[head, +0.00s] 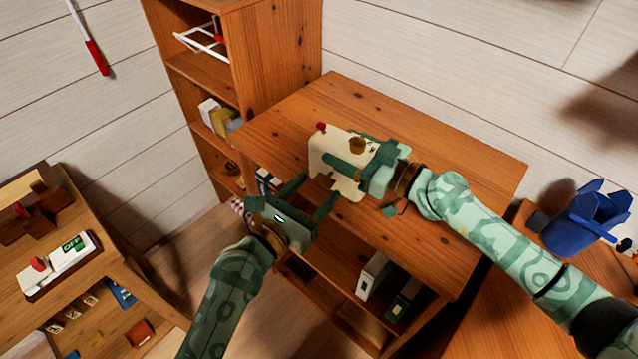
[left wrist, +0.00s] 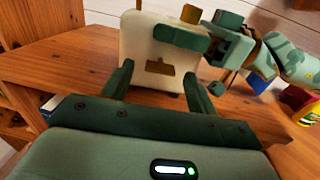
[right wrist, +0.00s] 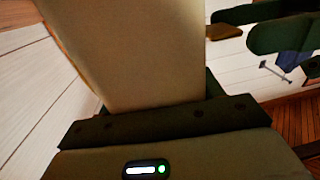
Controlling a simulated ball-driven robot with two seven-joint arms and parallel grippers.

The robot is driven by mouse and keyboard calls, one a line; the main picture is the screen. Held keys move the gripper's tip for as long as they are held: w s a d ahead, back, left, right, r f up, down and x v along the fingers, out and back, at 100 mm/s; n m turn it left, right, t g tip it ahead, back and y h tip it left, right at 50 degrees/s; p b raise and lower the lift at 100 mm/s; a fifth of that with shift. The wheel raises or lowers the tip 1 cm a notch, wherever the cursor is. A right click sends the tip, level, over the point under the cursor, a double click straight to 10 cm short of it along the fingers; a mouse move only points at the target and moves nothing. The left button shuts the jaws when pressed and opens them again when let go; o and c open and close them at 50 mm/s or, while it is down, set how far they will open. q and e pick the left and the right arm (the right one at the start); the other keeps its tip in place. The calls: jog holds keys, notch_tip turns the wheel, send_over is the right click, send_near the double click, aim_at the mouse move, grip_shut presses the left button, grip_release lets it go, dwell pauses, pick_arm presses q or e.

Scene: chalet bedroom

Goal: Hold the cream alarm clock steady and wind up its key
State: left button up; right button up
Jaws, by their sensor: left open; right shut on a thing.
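The cream alarm clock (head: 330,148) stands upright on the wooden cabinet top, with a red button (head: 320,126) and a brown knob (head: 357,145) on top. My right gripper (head: 352,155) is shut on the clock's body from the right; the clock fills much of the right wrist view (right wrist: 135,50). The brown winding key (left wrist: 160,68) sticks out of the clock's face toward my left gripper; it also shows in the right wrist view (right wrist: 224,32). My left gripper (head: 318,187) is open, facing the key with its fingers apart on either side. I see no contact with the key.
The cabinet top (head: 450,165) is clear to the right and back. A tall bookshelf (head: 275,60) stands behind left. Binders (head: 372,272) sit on a shelf below. A blue container (head: 585,215) is at the right, and a low table (head: 130,285) at the left.

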aim_at(324, 181)
pick_arm(q)
jog(key=shift+x, duration=1.05)
jog(key=c, duration=1)
